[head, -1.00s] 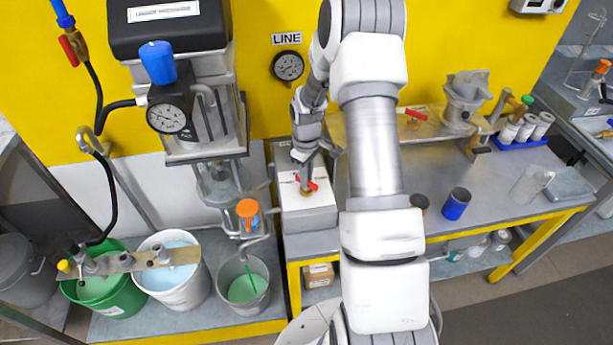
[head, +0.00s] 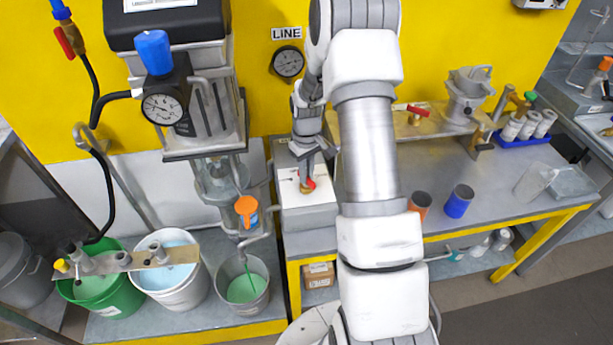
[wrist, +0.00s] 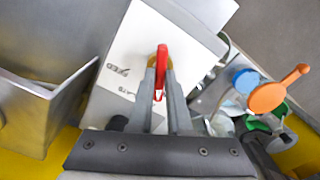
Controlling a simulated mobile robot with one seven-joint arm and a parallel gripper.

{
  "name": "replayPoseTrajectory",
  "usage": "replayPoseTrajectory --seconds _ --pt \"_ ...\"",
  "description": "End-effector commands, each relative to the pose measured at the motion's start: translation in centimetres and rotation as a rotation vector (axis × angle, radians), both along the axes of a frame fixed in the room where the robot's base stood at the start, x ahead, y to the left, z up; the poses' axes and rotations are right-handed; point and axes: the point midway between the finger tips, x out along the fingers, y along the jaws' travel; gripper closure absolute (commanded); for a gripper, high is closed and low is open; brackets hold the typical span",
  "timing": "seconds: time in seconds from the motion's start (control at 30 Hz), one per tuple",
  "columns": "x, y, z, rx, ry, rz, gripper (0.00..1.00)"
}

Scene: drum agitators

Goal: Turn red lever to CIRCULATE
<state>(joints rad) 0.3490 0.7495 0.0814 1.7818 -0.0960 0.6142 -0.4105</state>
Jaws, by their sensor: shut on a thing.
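The red lever (wrist: 161,66) stands on a brass fitting on top of a white box (head: 318,197). In the wrist view the lever lies between the two fingers of my gripper (wrist: 163,92), which is shut on it. In the head view the red lever (head: 308,184) is partly hidden by my gripper (head: 305,178), which comes down from above. The white plate (wrist: 117,50) has small printed labels beside the lever. One looks like FEED, and another ends in LATE; the rest is hard to read.
An orange handle (head: 246,206) is just left of the box. A gauge (head: 288,62) under a LINE sign is on the yellow wall behind. Several buckets, including a green one (head: 125,299), stand lower left. Blue (head: 458,203) and orange (head: 420,203) cups stand on the right bench.

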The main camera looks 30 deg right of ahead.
Motion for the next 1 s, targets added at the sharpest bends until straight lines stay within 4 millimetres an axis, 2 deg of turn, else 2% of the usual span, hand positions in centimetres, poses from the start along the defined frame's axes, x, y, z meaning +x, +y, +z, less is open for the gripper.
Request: replayPoseTrajectory --seconds 0.5,1.0 --pt "0.04 0.01 -0.06 -0.001 -0.001 -0.377 1.00" --pt "-0.02 -0.01 0.03 0.000 0.000 -0.482 1.00"
